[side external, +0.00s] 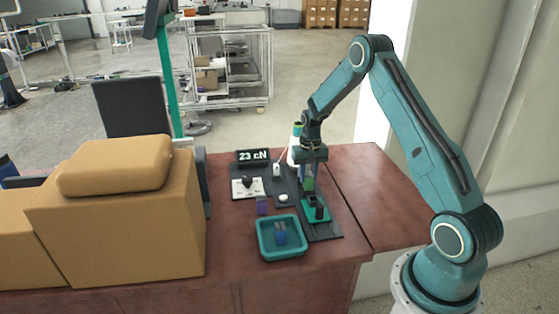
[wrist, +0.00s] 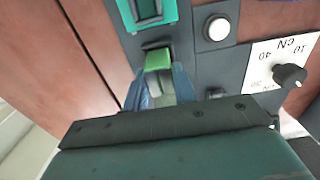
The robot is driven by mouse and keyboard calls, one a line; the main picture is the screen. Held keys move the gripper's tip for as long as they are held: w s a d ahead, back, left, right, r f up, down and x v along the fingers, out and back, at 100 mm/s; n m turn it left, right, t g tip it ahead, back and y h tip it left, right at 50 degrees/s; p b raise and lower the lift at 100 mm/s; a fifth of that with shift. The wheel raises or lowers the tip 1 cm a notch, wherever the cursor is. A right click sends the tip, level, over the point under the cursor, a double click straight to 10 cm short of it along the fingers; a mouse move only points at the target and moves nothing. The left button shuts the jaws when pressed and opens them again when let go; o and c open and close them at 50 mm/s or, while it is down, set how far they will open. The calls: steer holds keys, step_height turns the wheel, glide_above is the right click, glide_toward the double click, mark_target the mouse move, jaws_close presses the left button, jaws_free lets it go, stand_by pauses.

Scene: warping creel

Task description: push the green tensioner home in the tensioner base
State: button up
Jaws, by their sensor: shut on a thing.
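The green tensioner (side external: 308,184) is held upright between the fingers of my gripper (side external: 309,173), over the dark panel. In the wrist view, my gripper (wrist: 158,84) is shut on the green tensioner (wrist: 158,60), whose top end shows beyond the fingertips. A teal base plate with dark upright parts, which looks like the tensioner base (side external: 326,217), lies just in front of the tensioner in the side view. Part of a teal frame (wrist: 172,10) shows at the top of the wrist view. I cannot tell whether the tensioner touches the base.
A teal tray (side external: 262,250) with small blue and grey pieces stands in front. A purple block (side external: 262,206), a white button (side external: 283,197), a dial card (side external: 239,188) and a display (side external: 252,156) reading 23 cN are to the left. A tan box stack (side external: 120,230) fills the left.

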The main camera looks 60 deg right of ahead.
mark_target(308, 175)
steer(key=shift+f, duration=0.7)
stand_by(0.7)
steer(key=o, duration=1.3)
steer(key=shift+c, duration=0.2)
steer(key=shift+r, duration=3.5)
steer(key=shift+r, duration=0.1)
step_height(308, 175, up, 14)
steer(key=shift+f, duration=0.2)
